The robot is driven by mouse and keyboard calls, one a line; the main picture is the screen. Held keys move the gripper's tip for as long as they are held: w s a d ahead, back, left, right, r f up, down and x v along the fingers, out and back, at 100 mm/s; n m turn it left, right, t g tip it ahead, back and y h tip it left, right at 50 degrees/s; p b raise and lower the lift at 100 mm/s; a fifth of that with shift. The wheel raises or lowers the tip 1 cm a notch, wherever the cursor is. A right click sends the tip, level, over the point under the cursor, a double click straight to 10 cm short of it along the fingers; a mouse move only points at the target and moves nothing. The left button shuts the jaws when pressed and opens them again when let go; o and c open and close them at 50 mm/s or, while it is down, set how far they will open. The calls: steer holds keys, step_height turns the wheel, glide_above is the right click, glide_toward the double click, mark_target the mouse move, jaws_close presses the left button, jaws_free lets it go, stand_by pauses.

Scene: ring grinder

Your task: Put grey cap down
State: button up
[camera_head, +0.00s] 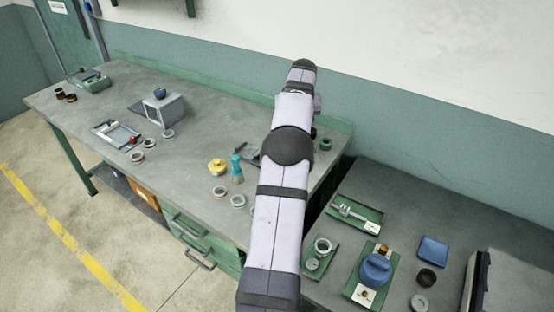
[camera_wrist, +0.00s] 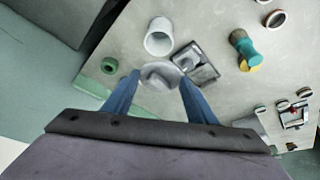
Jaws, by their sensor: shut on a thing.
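The grey cap (camera_wrist: 161,74) is pale grey and round, and shows between my fingertips in the wrist view. My gripper (camera_wrist: 160,80) is shut on it, with one blue finger on each side. The cap is over the grey workbench; I cannot tell whether it touches the top. In the head view my arm hides both the cap and the fingers.
A pale open cylinder (camera_wrist: 159,38) stands just beyond the cap, and a dark grey tray (camera_wrist: 208,73) is right beside it. A green ring (camera_wrist: 109,65) lies left.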

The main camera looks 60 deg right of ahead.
steer(key=w+a+r+n+b, duration=0.1)
steer(key=w+a+r+n, duration=0.15)
steer(key=w+a, duration=0.4)
steer(key=a+f+m, duration=0.2)
steer(key=a+f, duration=0.4)
steer(key=f, duration=0.4)
steer(key=shift+s+b, duration=0.15)
steer(key=shift+b, duration=0.2)
steer(key=shift+a+m, duration=0.1)
steer(key=shift+m, duration=0.25)
steer(key=shift+f+p, duration=1.65)
steer(key=shift+f, duration=3.3)
steer(key=shift+f, duration=0.1)
